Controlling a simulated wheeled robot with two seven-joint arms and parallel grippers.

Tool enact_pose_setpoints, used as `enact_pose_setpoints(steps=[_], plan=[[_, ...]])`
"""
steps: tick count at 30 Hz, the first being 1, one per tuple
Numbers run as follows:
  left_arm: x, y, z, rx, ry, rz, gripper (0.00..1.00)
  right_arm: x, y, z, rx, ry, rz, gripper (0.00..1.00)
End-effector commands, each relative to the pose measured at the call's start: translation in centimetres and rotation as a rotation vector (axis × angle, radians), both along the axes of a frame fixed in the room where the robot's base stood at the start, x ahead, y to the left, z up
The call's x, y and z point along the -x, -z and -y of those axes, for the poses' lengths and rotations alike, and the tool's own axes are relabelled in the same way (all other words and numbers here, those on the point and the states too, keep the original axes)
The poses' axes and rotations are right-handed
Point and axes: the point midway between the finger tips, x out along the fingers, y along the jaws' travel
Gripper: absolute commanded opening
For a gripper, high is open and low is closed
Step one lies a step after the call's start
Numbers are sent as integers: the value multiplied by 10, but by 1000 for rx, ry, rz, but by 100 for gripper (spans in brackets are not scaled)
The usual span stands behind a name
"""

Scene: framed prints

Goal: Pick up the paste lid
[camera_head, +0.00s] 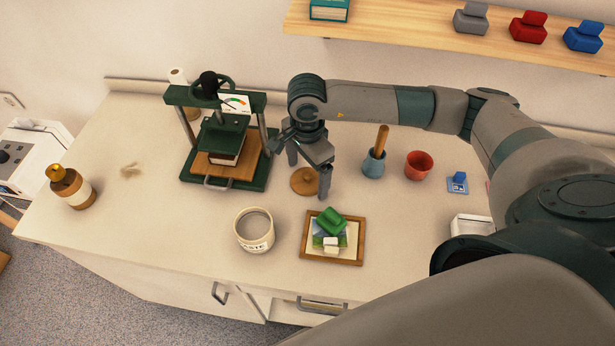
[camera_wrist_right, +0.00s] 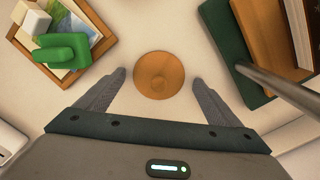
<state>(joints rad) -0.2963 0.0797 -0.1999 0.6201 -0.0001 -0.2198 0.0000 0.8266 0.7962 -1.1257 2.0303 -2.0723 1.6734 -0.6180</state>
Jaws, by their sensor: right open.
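The paste lid (camera_head: 304,181) is a round wooden disc with a small knob, lying on the counter behind the paste pot. In the right wrist view the paste lid (camera_wrist_right: 159,75) lies ahead of and between the two fingertips. My right gripper (camera_head: 309,178) is open above the lid, its fingers pointing down; its fingers also show in the right wrist view (camera_wrist_right: 157,80). Nothing is between the fingers in its grip. The white paste pot (camera_head: 254,230) stands open in front of the lid. My left gripper is not in view.
A green press (camera_head: 222,150) with a wooden board stands left of the lid. A framed print (camera_head: 333,237) with a green object and white block on it lies to the front right. A brush in a blue pot (camera_head: 374,164) and a red cup (camera_head: 418,165) stand right.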

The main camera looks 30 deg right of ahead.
Motion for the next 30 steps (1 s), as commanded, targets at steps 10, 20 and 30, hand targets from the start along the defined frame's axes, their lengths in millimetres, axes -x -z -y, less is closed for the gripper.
enact_pose_setpoints(steps=[10, 20, 30], plan=[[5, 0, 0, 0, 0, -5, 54, 0, 0, 0, 0, 0, 0, 87], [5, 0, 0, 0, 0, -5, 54, 0, 0, 0, 0, 0, 0, 44], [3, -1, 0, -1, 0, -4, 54, -1, -2, 1, 0, 1, 0, 44]])
